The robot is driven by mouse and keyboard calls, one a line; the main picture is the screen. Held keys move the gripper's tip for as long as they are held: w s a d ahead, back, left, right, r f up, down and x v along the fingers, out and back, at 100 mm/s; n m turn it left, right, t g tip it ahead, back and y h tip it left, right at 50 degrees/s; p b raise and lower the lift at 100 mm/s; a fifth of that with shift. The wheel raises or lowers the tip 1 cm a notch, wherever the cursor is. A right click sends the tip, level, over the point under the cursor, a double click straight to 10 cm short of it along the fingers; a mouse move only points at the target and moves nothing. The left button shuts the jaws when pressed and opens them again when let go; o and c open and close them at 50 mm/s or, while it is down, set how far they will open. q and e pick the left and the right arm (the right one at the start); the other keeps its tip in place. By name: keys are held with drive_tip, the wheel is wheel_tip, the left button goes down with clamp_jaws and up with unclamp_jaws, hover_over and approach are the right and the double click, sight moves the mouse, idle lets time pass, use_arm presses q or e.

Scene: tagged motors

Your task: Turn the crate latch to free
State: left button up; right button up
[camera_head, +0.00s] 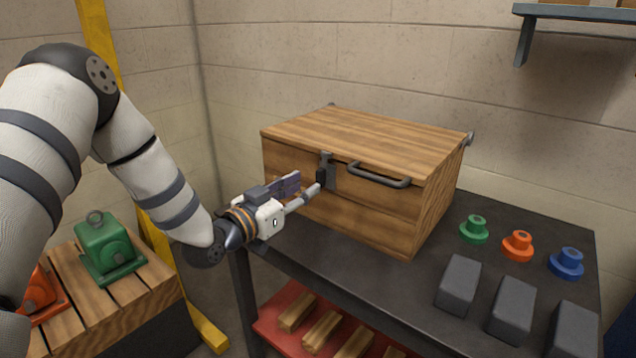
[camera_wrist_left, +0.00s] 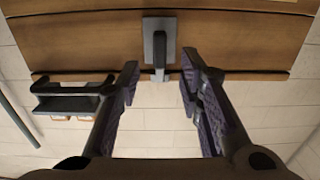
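The wooden crate (camera_head: 345,150) stands shut on the dark bench top, with its latch (camera_head: 331,172) on the front, left of the bar handle (camera_head: 380,174). The latch is a grey plate with a dark lever, and it also shows in the left wrist view (camera_wrist_left: 159,42). My left gripper (camera_head: 304,186) is in front of the latch, fingers pointing at it. In the left wrist view the fingers (camera_wrist_left: 159,75) are spread apart, empty, with the latch lined up between them and beyond their tips. I cannot tell any contact. My right gripper is not in view.
Green (camera_head: 474,229), orange (camera_head: 517,245) and blue (camera_head: 566,262) flanged parts and several grey blocks (camera_head: 459,285) occupy the bench's right side. A green motor (camera_head: 107,246) stands on a slatted wooden surface at left. A red lower shelf (camera_head: 276,327) holds wooden bars.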

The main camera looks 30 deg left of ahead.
sight(316, 181)
use_arm(q)
drive_tip(key=w, duration=0.4)
drive_tip(key=shift+w+d, duration=0.2)
drive_tip(key=shift+w, duration=0.1)
clamp_jaws()
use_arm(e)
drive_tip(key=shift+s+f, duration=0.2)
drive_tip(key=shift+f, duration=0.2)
use_arm(q)
drive_tip(key=shift+n, duration=0.3)
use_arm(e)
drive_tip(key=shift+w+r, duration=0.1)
use_arm(q)
drive_tip(key=n, duration=0.3)
drive_tip(key=shift+a+p, duration=0.1)
drive_tip(key=shift+p, duration=0.2)
drive_tip(key=n, duration=0.4)
drive_tip(key=shift+f+n, duration=0.1)
drive_tip(key=shift+n, duration=0.2)
drive_tip(key=n, duration=0.5)
drive_tip(key=shift+a+f, duration=0.1)
drive_tip(key=shift+f, duration=0.1)
drive_tip(key=shift+n, duration=2.2)
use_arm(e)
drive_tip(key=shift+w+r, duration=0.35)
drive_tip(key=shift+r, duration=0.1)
